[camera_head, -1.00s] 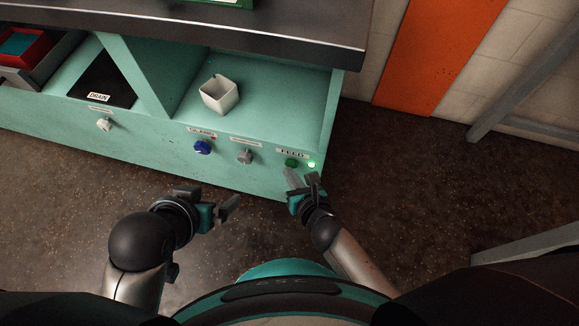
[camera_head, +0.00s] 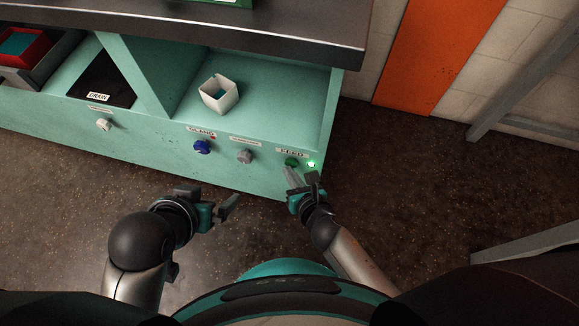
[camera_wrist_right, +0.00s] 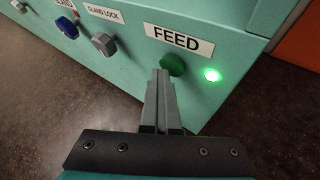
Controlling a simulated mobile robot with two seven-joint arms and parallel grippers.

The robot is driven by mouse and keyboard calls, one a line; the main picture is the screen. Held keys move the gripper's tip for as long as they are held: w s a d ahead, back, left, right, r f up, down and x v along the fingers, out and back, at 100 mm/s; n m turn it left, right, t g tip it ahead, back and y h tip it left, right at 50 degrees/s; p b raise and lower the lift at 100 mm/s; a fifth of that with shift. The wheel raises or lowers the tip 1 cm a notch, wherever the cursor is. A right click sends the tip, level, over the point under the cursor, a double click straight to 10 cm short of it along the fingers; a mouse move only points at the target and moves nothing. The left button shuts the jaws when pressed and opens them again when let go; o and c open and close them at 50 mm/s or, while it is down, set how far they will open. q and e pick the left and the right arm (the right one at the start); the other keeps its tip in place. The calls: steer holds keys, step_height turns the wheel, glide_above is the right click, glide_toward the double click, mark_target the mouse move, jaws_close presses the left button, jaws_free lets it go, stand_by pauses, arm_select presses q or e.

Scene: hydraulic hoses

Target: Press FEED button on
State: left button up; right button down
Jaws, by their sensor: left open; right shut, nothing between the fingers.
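The round green FEED button (camera_head: 291,162) is on the teal front panel under its FEED label (camera_head: 291,153). It also shows in the right wrist view (camera_wrist_right: 173,65). A small lamp (camera_wrist_right: 212,75) right of the button glows green. My right gripper (camera_wrist_right: 162,74) is shut and empty, its fingertips at the lower left edge of the button; I cannot tell whether they touch it or how far it is pressed. In the head view my right gripper (camera_head: 291,172) points up at the panel. My left gripper (camera_head: 226,205) is open and empty, low in front of the bench.
A blue knob (camera_head: 202,147) and a grey GLAND LOCK knob (camera_head: 245,156) sit left of the button. A white square cup (camera_head: 219,104) with something teal inside stands on the shelf above. A dark DRAIN area (camera_head: 104,80) is further left.

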steer(key=shift+w+d+r, duration=0.2)
steer(key=shift+w+d, duration=0.05)
steer(key=shift+w, duration=0.15)
steer(key=shift+w+d, duration=0.1)
steer(key=shift+w, duration=0.2)
stand_by(0.5)
steer(key=shift+s, duration=0.1)
steer(key=s+a+b, duration=0.1)
steer(key=s+a, duration=0.1)
steer(key=s, duration=0.4)
stand_by(0.5)
steer(key=shift+s+f, duration=0.1)
